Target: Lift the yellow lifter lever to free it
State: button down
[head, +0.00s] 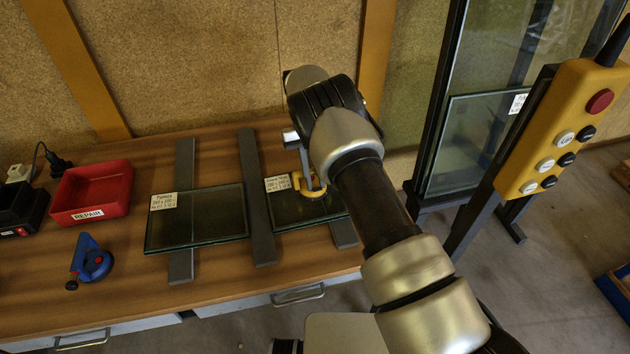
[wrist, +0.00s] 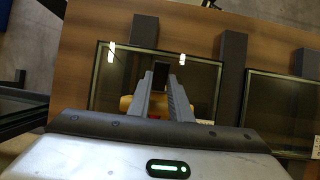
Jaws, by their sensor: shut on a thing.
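The yellow lifter (head: 316,192) sits on the right glass pane (head: 312,213) on the bench. My gripper (head: 305,172) reaches down onto it from above. In the wrist view the two fingers (wrist: 161,82) are closed around a small dark piece, which looks like the lifter's lever (wrist: 160,74). Some yellow of the lifter (wrist: 126,103) shows beside and between the fingers. The lever is mostly hidden by my arm and fingers, so its angle cannot be told. The lifter appears to rest on the glass.
A second pane (head: 197,222) lies to the left across dark grey bars (head: 257,200). A blue lifter (head: 92,262) and a red repair bin (head: 92,193) are further left. A yellow control box (head: 563,128) and a glass frame (head: 440,150) stand at right.

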dwell(0.3)
jog(key=c, duration=1.6)
grip_release()
jog(key=v, duration=0.5)
jog(key=shift+w+a+r+b, duration=0.1)
jog(key=shift+w+b, duration=0.05)
jog(key=shift+b, duration=0.2)
jog(key=shift+v, duration=1.05)
